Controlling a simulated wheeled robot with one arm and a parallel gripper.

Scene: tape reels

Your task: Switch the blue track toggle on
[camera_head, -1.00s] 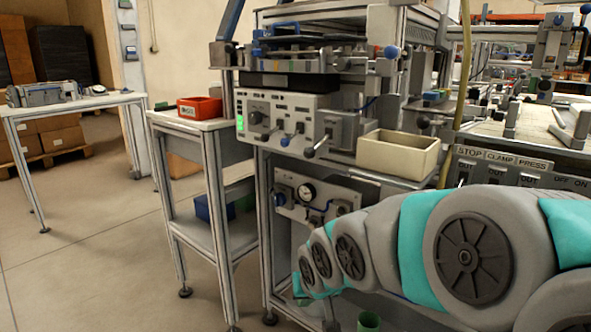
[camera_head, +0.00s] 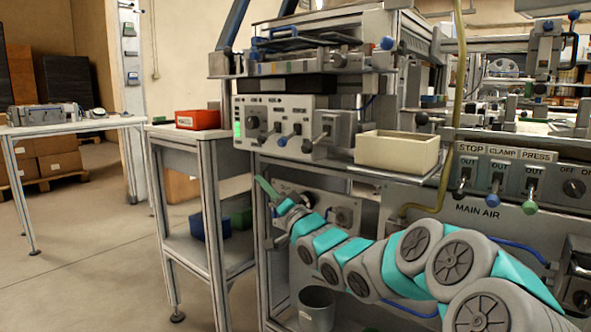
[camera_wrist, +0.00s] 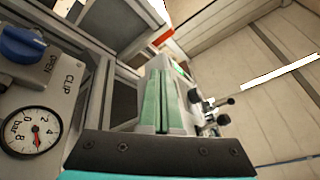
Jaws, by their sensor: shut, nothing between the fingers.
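In the wrist view the green fingers (camera_wrist: 163,100) are pressed together and empty. Dark-tipped levers (camera_wrist: 222,119) show right of the fingers there; I cannot tell which one is the blue toggle.
A pressure gauge (camera_wrist: 31,132) and a blue knob (camera_wrist: 22,45) sit on the lower panel beside my gripper. A cream bin (camera_head: 397,151) stands right of the control box. Another blue-tipped lever (camera_head: 496,187) is under CLAMP. A red bin (camera_head: 198,120) is at left.

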